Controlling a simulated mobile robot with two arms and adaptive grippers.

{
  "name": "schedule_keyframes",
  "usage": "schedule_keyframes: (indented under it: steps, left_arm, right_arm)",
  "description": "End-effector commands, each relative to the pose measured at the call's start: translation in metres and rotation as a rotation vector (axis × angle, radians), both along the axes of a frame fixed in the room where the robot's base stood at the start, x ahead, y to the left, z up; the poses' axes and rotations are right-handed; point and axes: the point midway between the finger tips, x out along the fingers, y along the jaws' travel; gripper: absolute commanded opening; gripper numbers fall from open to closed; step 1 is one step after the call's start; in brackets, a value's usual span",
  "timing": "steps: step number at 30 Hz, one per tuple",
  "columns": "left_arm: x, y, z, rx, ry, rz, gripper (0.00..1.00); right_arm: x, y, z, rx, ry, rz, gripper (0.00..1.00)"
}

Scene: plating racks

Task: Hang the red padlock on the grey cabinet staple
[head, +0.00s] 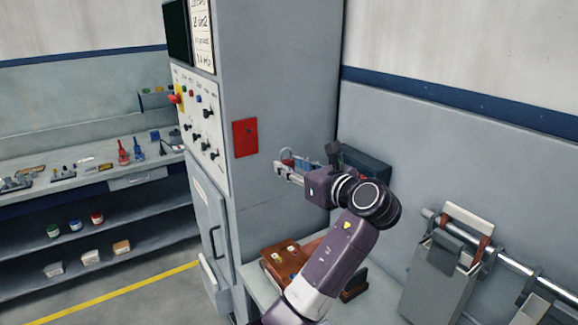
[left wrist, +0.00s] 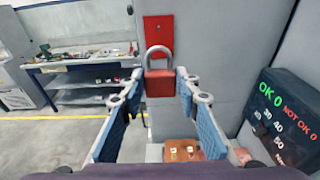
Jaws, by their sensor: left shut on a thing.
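The red padlock (left wrist: 159,84) is between the fingertips of my left gripper (left wrist: 160,77) in the left wrist view, its grey shackle upright above the red body. In the head view, the left gripper (head: 283,168) is in front of the grey cabinet (head: 285,70), with the padlock (head: 288,162) partly hidden at the fingers. A red plate (head: 245,138) is on the cabinet's side, left of and above the gripper; it also shows behind the shackle in the left wrist view (left wrist: 158,28). I cannot make out the staple clearly. My right gripper is out of view.
A brown box (head: 280,258) with small items stands on a low surface below the arm. A dark display box (left wrist: 287,118) is at the right in the left wrist view. A rail (head: 510,262) with hanging holders is at the right. A workbench (head: 70,180) stands at left.

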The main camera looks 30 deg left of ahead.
Motion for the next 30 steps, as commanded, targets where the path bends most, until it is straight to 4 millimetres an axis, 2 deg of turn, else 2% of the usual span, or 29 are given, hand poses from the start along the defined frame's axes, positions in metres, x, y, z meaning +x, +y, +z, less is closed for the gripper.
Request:
schedule_keyframes:
  steps: [11,30]
  left_arm:
    - [-0.004,-0.009,0.002,0.001,-0.001,0.0,0.04]
    - [-0.018,-0.041,0.002,0.001,-0.001,-0.001,0.04]
  right_arm:
    - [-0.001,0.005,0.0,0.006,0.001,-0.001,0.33]
    - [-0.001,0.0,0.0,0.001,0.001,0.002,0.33]
